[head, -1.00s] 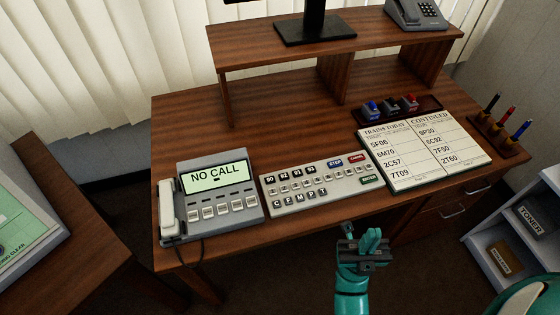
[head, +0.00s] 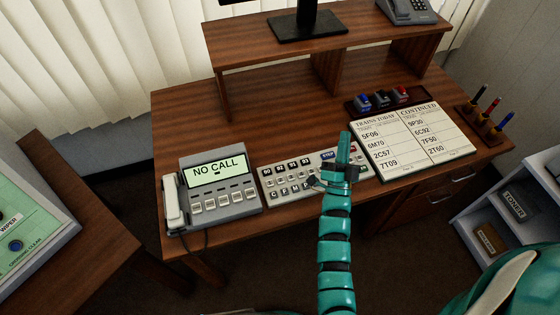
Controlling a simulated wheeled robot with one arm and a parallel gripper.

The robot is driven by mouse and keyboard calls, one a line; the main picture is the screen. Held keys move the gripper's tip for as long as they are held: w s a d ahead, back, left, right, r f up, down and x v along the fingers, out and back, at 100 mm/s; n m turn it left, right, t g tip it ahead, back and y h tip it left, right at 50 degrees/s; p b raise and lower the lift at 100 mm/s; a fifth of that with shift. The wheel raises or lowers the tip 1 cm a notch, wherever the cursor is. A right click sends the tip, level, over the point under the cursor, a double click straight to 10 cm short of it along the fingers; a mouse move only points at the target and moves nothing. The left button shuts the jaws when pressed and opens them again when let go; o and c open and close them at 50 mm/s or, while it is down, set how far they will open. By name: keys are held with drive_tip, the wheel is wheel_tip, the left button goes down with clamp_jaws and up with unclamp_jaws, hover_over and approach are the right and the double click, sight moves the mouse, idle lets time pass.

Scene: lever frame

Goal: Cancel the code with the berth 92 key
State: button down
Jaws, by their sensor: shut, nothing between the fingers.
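The key panel (head: 270,193) lies on the desk between the phone unit and the paper list. Its top row has several small black number labels (head: 292,164), too small to tell surely which is 92. A blue STOP label (head: 327,155) shows just left of my gripper, and a sliver of a red label (head: 353,148) just right of it. My gripper (head: 344,138) is shut and empty. It is over the panel's right part and hides the keys there, including the green one. I cannot tell whether it touches the panel.
A phone unit (head: 219,187) reading NO CALL stands left of the panel. The train list (head: 415,140) lies to the right, with a tray of blue, black and red items (head: 382,98) behind it. A pen holder (head: 487,125) is at the right edge. The desk behind the panel is clear.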

drive_tip(key=w+a+f+m+g+y+p, duration=0.1)
drive_tip(key=w+a+m+g+p, duration=0.1)
drive_tip(key=w+m+g, duration=0.3)
drive_tip(key=m+g+y+p, duration=0.5)
drive_tip(key=g+y+p, duration=0.3)
drive_tip(key=g, duration=0.4)
hover_over(282, 170)
drive_tip(key=p, duration=0.1)
wheel_tip(282, 170, down, 8)
drive_tip(key=h, duration=0.1)
drive_tip(key=shift+s+r, duration=0.15)
drive_tip(key=shift+f+b, duration=2.5)
drive_tip(key=shift+f, duration=1.9)
drive_tip(key=shift+f, duration=0.45)
